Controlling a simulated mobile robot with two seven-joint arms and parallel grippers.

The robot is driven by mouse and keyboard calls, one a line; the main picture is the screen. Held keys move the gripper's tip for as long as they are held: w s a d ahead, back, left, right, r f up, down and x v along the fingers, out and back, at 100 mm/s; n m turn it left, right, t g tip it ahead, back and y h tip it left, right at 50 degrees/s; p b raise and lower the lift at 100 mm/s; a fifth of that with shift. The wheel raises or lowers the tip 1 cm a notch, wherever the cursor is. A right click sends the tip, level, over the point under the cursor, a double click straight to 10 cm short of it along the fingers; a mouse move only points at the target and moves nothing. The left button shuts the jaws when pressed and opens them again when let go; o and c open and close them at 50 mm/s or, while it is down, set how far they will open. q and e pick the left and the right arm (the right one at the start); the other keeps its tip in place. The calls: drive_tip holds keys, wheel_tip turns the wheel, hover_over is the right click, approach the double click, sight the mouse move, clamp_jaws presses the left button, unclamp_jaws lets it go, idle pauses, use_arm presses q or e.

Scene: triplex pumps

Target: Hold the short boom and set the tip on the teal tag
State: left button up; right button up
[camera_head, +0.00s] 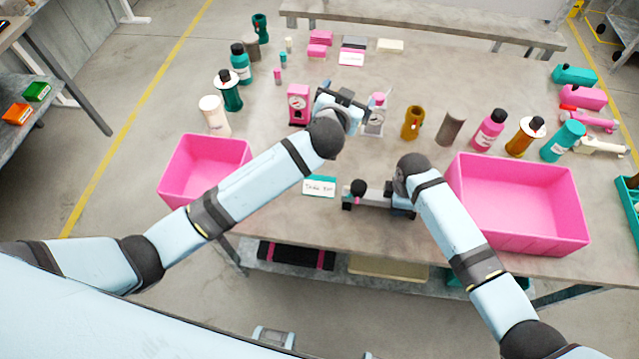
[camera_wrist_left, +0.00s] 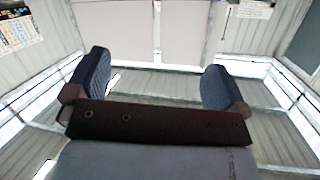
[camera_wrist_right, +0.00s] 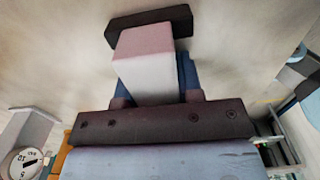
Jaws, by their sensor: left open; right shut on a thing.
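A pale, boxy bar with a dark crosspiece at its far end, seemingly the short boom (camera_wrist_right: 148,68), is in my right gripper (camera_wrist_right: 155,95). In the head view the boom (camera_head: 373,203) extends left from my right gripper (camera_head: 402,207), near the table's front edge; its dark left end is beside a small black ball. I cannot tell whether it touches the table. A white card with a teal strip, the teal tag (camera_head: 319,186), lies just left of that end, apart from it. My left gripper (camera_head: 342,98) is open, its spread fingers empty in the left wrist view (camera_wrist_left: 157,85).
Pink bins stand at the left (camera_head: 205,140) and right (camera_head: 520,210). A pink dial unit (camera_head: 298,104) and a grey dial unit (camera_head: 376,118) flank my left gripper. Bottles line both sides of the table. The table between the left bin and the card is clear.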

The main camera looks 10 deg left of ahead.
use_arm(q)
drive_tip(key=s+a+f+n+g+y, duration=0.25)
drive_tip(key=s+f+g, duration=0.2)
drive_tip(key=f, duration=0.25)
drive_tip(key=n+g, duration=0.2)
drive_tip(key=g, duration=0.4)
approach(320, 178)
drive_tip(key=shift+h, duration=0.35)
drive_tip(key=x, duration=0.4)
drive_tip(key=shift+w+a, duration=0.15)
drive_tip(key=shift+a, duration=0.15)
drive_tip(key=shift+x, duration=3)
drive_tip(key=c, duration=0.6)
drive_tip(key=shift+c, duration=0.2)
wheel_tip(320, 178, up, 10)
drive_tip(key=shift+f, duration=0.1)
